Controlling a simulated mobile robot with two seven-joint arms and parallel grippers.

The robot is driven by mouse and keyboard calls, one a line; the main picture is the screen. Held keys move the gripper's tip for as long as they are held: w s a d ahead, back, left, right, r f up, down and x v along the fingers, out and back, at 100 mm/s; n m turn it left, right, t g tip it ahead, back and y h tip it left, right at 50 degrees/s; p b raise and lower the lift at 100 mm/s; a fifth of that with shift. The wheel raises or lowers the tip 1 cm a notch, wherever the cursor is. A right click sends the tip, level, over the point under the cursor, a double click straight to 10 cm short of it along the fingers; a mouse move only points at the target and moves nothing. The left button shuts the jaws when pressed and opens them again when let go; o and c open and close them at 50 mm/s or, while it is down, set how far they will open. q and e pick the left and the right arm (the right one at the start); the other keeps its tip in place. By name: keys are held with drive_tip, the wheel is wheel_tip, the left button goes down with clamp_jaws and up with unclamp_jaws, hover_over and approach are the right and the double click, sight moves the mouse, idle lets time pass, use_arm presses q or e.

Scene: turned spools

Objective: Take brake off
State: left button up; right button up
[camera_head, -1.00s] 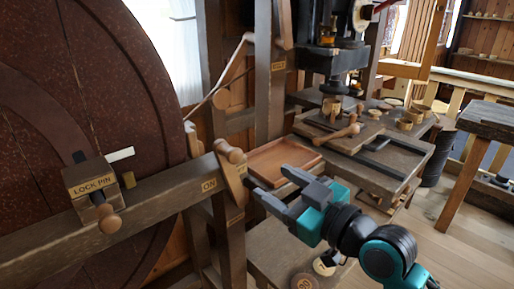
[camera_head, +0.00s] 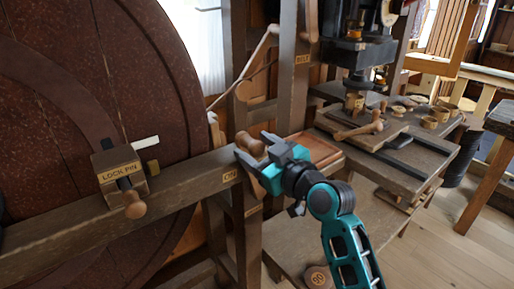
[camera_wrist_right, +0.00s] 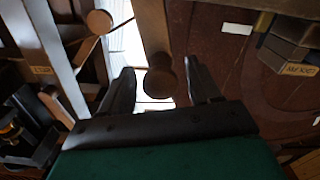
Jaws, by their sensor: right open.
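The brake lever with its turned wooden knob (camera_head: 249,144) stands at the beam beside the ON label (camera_head: 230,176). My right gripper (camera_head: 253,147) is open at this knob, one finger on either side of it. In the right wrist view the knob (camera_wrist_right: 160,83) sits between the two spread fingers (camera_wrist_right: 158,88); I cannot tell whether either touches it. Part of the lever below the knob is hidden by the gripper in the head view. My left gripper is not in view.
A large dark red wheel (camera_head: 60,75) fills the left. The LOCK PIN block (camera_head: 120,171) with its own knob (camera_head: 135,205) sits on the wooden beam (camera_head: 60,222). A tray (camera_head: 316,150) and a workbench (camera_head: 415,160) with small wooden pieces stand at the right.

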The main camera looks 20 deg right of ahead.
drive_tip(key=shift+w, duration=0.1)
clamp_jaws()
idle(0.6)
